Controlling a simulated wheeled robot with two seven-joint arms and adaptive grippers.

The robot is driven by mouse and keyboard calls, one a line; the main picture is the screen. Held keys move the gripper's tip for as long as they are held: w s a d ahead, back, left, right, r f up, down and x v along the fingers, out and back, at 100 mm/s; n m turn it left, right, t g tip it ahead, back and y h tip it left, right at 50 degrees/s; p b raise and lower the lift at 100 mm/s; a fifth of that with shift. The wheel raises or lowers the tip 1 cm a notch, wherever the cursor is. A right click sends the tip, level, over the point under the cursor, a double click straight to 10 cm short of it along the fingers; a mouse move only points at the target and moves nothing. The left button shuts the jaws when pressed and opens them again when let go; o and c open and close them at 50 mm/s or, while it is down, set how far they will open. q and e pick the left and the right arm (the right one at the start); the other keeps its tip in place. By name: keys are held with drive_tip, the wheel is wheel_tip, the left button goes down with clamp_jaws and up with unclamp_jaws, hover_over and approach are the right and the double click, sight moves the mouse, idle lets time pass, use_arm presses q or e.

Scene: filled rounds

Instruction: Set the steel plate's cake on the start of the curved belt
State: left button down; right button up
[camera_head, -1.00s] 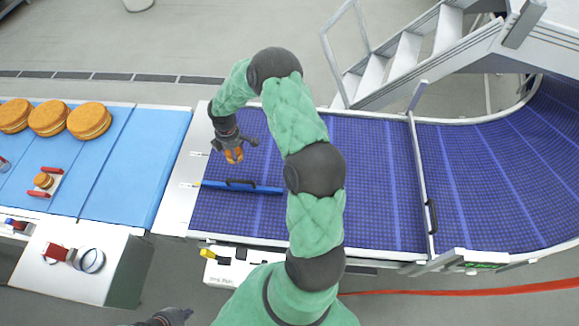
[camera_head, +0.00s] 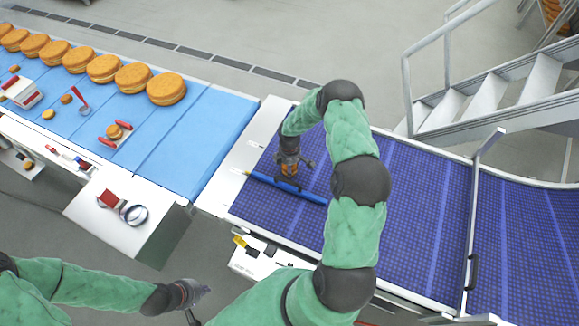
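My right gripper (camera_head: 290,172) is over the near end of the dark blue curved belt (camera_head: 410,235), close to the blue bar. An orange-brown cake (camera_head: 290,169) shows between its dark fingers; it looks gripped, though the fingers partly hide it. I cannot tell whether the cake touches the belt. The bare steel plate (camera_head: 238,163) lies between the light blue belt and the curved belt, with nothing on it. My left gripper (camera_head: 203,299) is at the bottom, in front of the belts; its fingers look spread and empty.
Several large round cakes (camera_head: 166,89) line the far side of the light blue belt (camera_head: 205,130). A small cake (camera_head: 114,131) sits between red handles there. A blue bar (camera_head: 310,195) lies across the curved belt's start. Stairs (camera_head: 485,95) stand behind.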

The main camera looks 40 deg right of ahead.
drive_tip(key=shift+f, duration=0.1)
drive_tip(key=o, duration=0.8)
wheel_tip(320, 180, up, 12)
drive_tip(key=shift+r+b, duration=0.2)
drive_tip(key=shift+b, duration=0.2)
